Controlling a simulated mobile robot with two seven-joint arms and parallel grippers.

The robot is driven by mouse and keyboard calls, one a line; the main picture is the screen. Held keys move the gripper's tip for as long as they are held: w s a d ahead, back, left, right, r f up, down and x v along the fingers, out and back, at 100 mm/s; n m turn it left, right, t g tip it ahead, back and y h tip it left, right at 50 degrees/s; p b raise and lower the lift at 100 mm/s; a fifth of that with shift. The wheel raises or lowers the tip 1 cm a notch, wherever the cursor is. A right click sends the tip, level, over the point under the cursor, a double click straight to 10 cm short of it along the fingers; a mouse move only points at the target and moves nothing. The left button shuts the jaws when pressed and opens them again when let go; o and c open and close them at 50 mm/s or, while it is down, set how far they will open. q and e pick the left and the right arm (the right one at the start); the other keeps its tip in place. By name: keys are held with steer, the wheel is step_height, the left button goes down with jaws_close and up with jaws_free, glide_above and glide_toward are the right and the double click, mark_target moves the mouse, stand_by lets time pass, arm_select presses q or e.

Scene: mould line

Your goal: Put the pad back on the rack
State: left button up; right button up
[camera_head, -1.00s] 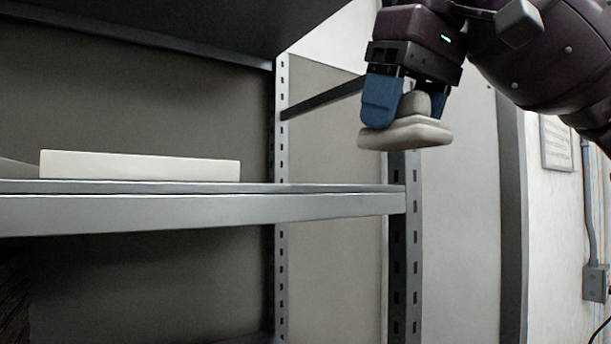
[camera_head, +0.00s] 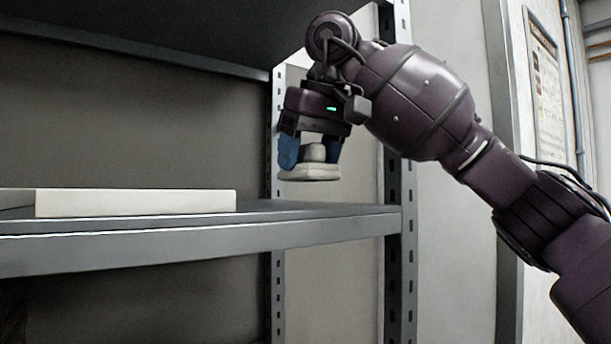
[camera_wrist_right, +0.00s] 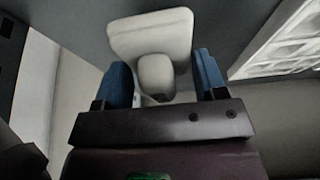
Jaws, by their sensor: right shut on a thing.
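The pad (camera_head: 309,173) is a cream block with a rounded knob on top. My right gripper (camera_head: 311,152) is shut on the knob with its blue fingers and holds the pad level, a little above the rack shelf (camera_head: 340,213) near its right end. In the right wrist view the pad (camera_wrist_right: 150,35) shows beyond the blue fingertips, with the knob between the fingers (camera_wrist_right: 160,80). The grey metal rack fills the left and middle of the head view. My left gripper is not in view.
A long, low, pale box-like thing (camera_head: 136,202) lies on the shelf to the left of the pad. A dark upper shelf (camera_head: 180,25) hangs above. A slotted upright (camera_head: 400,180) stands at the shelf's right end. The shelf between the pale thing and the upright is clear.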

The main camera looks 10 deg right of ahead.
mark_target(305, 179)
steer(key=shift+w+a+f, duration=0.2)
steer(key=shift+w, duration=0.15)
step_height(305, 179, down, 2)
steer(key=shift+w+f, duration=0.1)
steer(key=shift+f, duration=0.5)
steer(key=shift+f, duration=0.15)
steer(key=o, duration=0.9)
steer(key=shift+c, duration=0.2)
steer(key=shift+r, duration=0.2)
steer(key=v, duration=1.2)
steer(key=shift+f, duration=0.15)
